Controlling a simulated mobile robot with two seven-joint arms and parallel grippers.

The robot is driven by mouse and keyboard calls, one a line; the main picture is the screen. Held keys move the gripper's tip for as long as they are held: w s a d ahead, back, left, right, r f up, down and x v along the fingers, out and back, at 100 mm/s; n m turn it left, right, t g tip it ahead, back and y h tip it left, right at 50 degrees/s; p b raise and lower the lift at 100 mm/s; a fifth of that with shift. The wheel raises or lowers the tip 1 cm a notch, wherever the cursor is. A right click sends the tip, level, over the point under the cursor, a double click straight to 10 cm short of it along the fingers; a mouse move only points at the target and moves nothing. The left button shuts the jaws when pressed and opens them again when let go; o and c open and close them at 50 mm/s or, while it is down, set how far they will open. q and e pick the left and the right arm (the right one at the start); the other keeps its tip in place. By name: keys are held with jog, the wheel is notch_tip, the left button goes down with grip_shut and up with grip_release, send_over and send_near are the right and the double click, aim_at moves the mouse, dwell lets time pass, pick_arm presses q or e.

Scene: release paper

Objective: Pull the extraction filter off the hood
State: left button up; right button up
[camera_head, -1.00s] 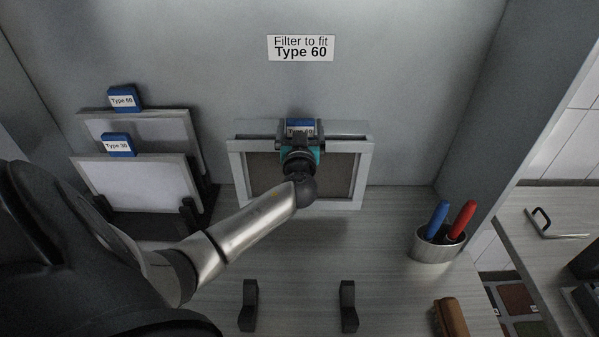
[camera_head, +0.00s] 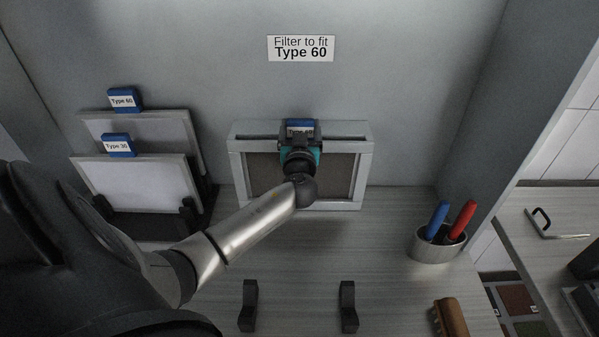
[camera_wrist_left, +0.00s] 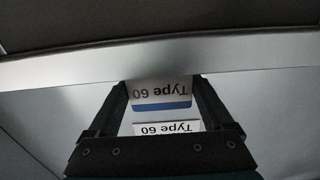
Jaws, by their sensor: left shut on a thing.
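The extraction filter (camera_head: 352,172) is a grey frame with a dark panel, upright in the housing at the back wall in the head view. Its blue tab (camera_head: 300,125), labelled Type 60, stands at the top middle. My left gripper (camera_head: 300,137) is shut on this tab from the front, and its body hides part of the frame. In the left wrist view the tab (camera_wrist_left: 160,104) sits between the two dark fingers of the left gripper (camera_wrist_left: 161,88). My right gripper is not in view.
A wall sign (camera_head: 300,48) reads "Filter to fit Type 60". Two pale filters, Type 60 (camera_head: 185,128) and Type 30 (camera_head: 135,182), stand in a rack at left. Two dark holders (camera_head: 248,305) (camera_head: 348,305) stand in front. A pen cup (camera_head: 437,246) and brown-handled brush (camera_head: 451,318) are at right.

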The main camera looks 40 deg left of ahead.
pick_arm(q)
jog(key=shift+r+p, duration=2.3)
jog(key=shift+r, duration=1.3)
notch_tip(320, 180, up, 7)
jog(key=p, duration=0.5)
jog(key=shift+r+p, duration=1.25)
jog(key=shift+r, duration=2.4)
